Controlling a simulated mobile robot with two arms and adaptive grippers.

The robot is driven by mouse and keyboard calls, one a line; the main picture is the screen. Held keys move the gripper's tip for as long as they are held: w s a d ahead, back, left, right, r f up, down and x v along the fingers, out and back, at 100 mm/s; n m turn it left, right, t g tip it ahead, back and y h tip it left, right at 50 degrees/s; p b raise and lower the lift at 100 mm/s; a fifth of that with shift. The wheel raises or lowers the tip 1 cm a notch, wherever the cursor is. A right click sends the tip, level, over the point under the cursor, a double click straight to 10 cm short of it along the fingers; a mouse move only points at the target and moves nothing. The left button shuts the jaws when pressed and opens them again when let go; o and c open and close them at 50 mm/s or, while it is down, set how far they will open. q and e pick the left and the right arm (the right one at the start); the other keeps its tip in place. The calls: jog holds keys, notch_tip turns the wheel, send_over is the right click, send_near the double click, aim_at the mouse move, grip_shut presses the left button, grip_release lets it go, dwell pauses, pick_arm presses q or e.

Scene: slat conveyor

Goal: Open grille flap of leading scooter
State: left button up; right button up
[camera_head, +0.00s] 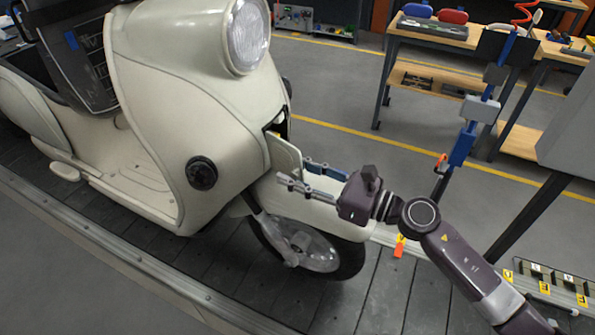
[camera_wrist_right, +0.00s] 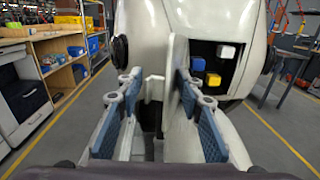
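The cream scooter (camera_head: 215,120) stands on the slat conveyor. Its grille flap (camera_head: 284,154) stands out from the scooter front, swung open above the front mudguard. In the right wrist view the flap (camera_wrist_right: 177,75) shows nearly edge-on. The opening (camera_wrist_right: 212,66) beside it shows white, yellow and blue parts inside. My right gripper (camera_head: 299,172) is at the flap above the mudguard, its fingers apart. In the right wrist view the gripper (camera_wrist_right: 158,88) has the flap close to its right finger; I cannot tell whether they touch. My left gripper is not in view.
The front mudguard (camera_head: 325,215) and wheel (camera_head: 305,245) lie just below the right gripper. Workbenches (camera_head: 440,38) stand behind. Bare conveyor slats (camera_head: 405,290) lie ahead of the wheel.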

jog(key=shift+s+d, duration=0.1)
jog(key=shift+d, duration=0.3)
jog(key=v, duration=1.1)
jog(key=shift+s, duration=0.2)
